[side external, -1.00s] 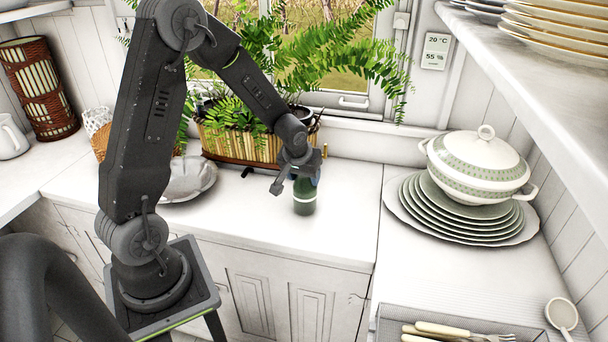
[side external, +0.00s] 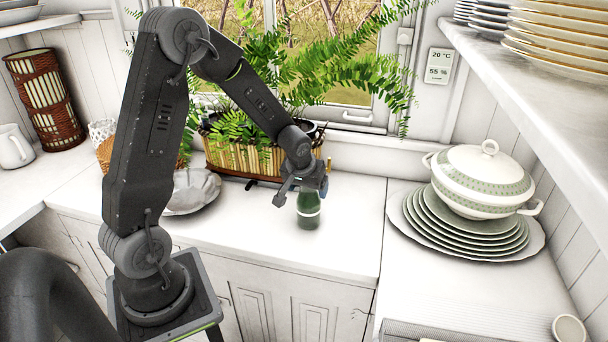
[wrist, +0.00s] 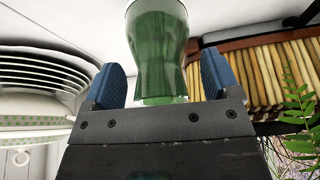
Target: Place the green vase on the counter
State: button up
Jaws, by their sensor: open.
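The green vase (side external: 309,211) stands upright on the white counter (side external: 345,215), in front of the plant box. My gripper (side external: 308,186) is at the vase's upper end, pointing down over it. In the wrist view the vase (wrist: 160,50) shows between the two blue finger pads of my gripper (wrist: 162,85). A gap shows on each side, so the gripper is open and not clamped on it. The gripper body hides the vase's near end in the wrist view.
A planter with ferns (side external: 245,158) stands close behind the vase by the window. A pale dish (side external: 195,192) is to the left. Stacked plates (side external: 460,240) and a lidded tureen (side external: 485,180) are to the right. Counter between vase and plates is clear.

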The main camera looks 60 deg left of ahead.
jog(key=v, duration=1.1)
jog(key=s+d+r+m+t+h, duration=0.1)
jog(key=s+d+r+m, duration=0.2)
jog(key=s+d, duration=0.4)
jog(key=s+d+r+m+h, duration=0.1)
jog(key=s+d+r+m, duration=0.3)
jog(key=s+d, duration=0.4)
jog(key=shift+s+r+m+t+h, duration=0.3)
jog(key=shift+s+r+t+h, duration=0.15)
jog(key=shift+r, duration=0.45)
